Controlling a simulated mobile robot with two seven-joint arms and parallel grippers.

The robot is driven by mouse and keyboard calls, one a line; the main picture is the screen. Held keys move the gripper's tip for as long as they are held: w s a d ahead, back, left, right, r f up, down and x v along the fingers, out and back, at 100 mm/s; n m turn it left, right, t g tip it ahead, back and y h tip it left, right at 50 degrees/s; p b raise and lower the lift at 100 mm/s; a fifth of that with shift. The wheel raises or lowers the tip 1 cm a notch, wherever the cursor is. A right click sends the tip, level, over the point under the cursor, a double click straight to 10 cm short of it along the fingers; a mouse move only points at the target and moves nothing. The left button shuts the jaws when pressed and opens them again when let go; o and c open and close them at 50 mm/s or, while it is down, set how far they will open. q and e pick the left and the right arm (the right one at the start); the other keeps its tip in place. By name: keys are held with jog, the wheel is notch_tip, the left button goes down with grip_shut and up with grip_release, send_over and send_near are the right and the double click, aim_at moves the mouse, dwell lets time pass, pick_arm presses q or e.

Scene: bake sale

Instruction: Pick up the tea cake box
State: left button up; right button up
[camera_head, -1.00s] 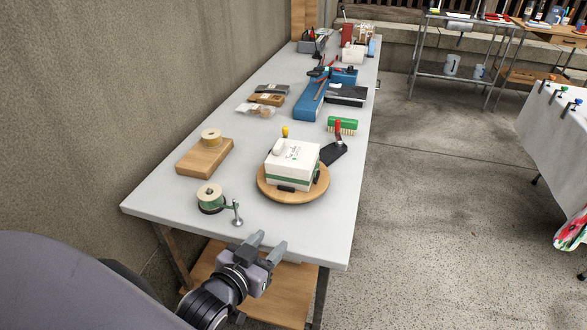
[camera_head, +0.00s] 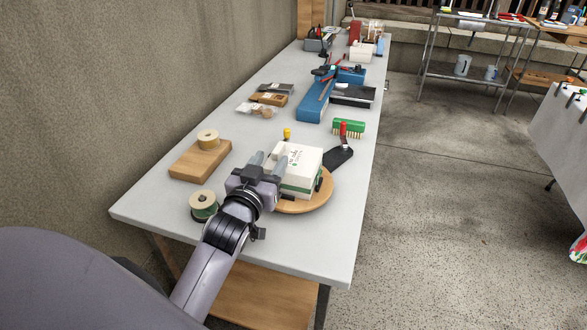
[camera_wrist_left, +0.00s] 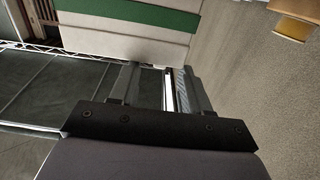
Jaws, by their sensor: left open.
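The tea cake box (camera_head: 302,158) is white with a green band low on its sides and print on its lid. It sits on a round wooden board (camera_head: 315,202) near the table's front end. My left gripper (camera_head: 269,163) is open and empty, its fingers over or beside the box's left side and hiding part of it. I cannot tell whether they touch it. In the left wrist view the two fingers (camera_wrist_left: 157,88) stand apart below a pale surface with a green stripe (camera_wrist_left: 130,15), which may be the box. My right gripper is out of view.
A green-and-cream spool (camera_head: 203,204) stands left of my wrist. A wooden block (camera_head: 188,165) with a tape roll lies behind it. A dark scraper (camera_head: 339,158) and a green brush (camera_head: 349,126) lie behind the box. The table's (camera_head: 335,240) front right corner is clear.

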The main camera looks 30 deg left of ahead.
aim_at(275, 155)
pick_arm(q)
jog(key=shift+x, duration=2.8)
jog(key=shift+s, duration=0.1)
grip_shut()
